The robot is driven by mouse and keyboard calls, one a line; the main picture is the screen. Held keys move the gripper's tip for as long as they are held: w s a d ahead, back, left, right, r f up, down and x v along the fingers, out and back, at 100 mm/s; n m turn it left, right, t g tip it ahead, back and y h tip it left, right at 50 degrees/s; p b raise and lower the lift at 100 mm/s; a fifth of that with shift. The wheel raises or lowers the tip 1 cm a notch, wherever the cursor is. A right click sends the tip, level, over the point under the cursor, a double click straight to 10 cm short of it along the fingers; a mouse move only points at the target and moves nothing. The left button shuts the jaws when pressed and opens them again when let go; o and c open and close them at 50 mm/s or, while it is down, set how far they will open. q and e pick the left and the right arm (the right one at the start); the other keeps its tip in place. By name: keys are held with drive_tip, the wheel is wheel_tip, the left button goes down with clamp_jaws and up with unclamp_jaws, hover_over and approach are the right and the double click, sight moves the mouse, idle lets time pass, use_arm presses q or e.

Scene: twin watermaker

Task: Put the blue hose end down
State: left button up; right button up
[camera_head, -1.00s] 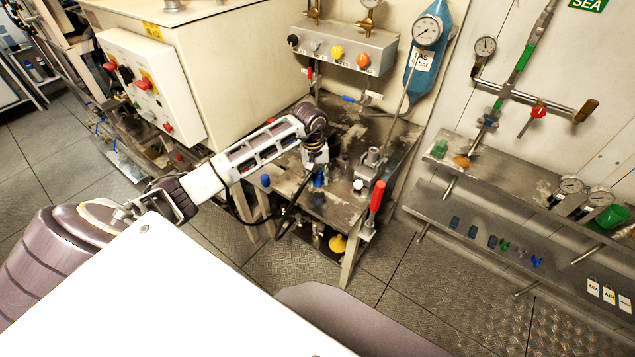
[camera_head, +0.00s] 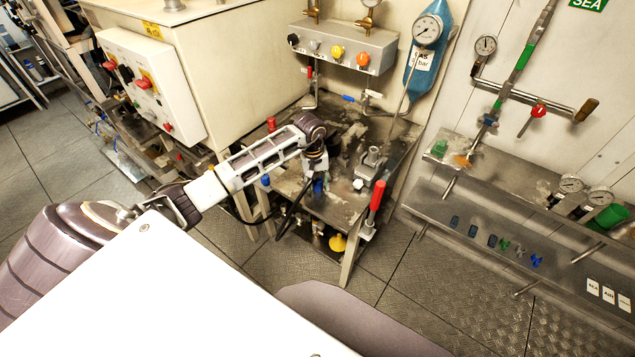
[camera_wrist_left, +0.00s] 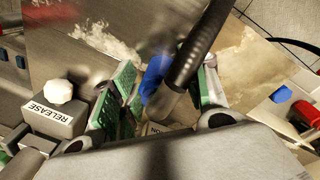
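The blue hose end (camera_wrist_left: 154,76) is between the green-padded fingers of my left gripper (camera_wrist_left: 168,92) in the left wrist view, with its dark hose (camera_wrist_left: 203,40) leading up and right. The pads sit close on both sides, and the gripper looks shut on it. In the head view my left gripper (camera_head: 316,168) points down over the metal bench (camera_head: 335,205), with blue just below it. I cannot tell whether the hose end touches the bench. My right gripper is not in view.
A block marked RELEASE with a white knob (camera_wrist_left: 60,88) stands left of the fingers in the wrist view. A blue cap (camera_wrist_left: 280,94) and red cap (camera_wrist_left: 303,112) lie right. A red-handled lever (camera_head: 376,196) stands at the bench's right edge.

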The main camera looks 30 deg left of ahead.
use_arm(q)
drive_tip(key=shift+o, duration=0.2)
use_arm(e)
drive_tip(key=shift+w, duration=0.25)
use_arm(q)
drive_tip(key=shift+r, duration=0.1)
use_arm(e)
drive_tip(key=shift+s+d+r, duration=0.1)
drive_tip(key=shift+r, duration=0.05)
use_arm(q)
drive_tip(key=shift+r, duration=0.15)
drive_tip(key=shift+a+r, duration=0.1)
drive_tip(key=shift+r, duration=0.3)
drive_tip(key=r, duration=0.9)
drive_tip(key=shift+s+a+r, duration=0.1)
drive_tip(key=shift+s+a, duration=0.1)
drive_tip(key=shift+a, duration=0.05)
drive_tip(key=shift+s+r+b, duration=0.1)
drive_tip(key=shift+r+b, duration=0.2)
drive_tip(key=shift+r, duration=0.5)
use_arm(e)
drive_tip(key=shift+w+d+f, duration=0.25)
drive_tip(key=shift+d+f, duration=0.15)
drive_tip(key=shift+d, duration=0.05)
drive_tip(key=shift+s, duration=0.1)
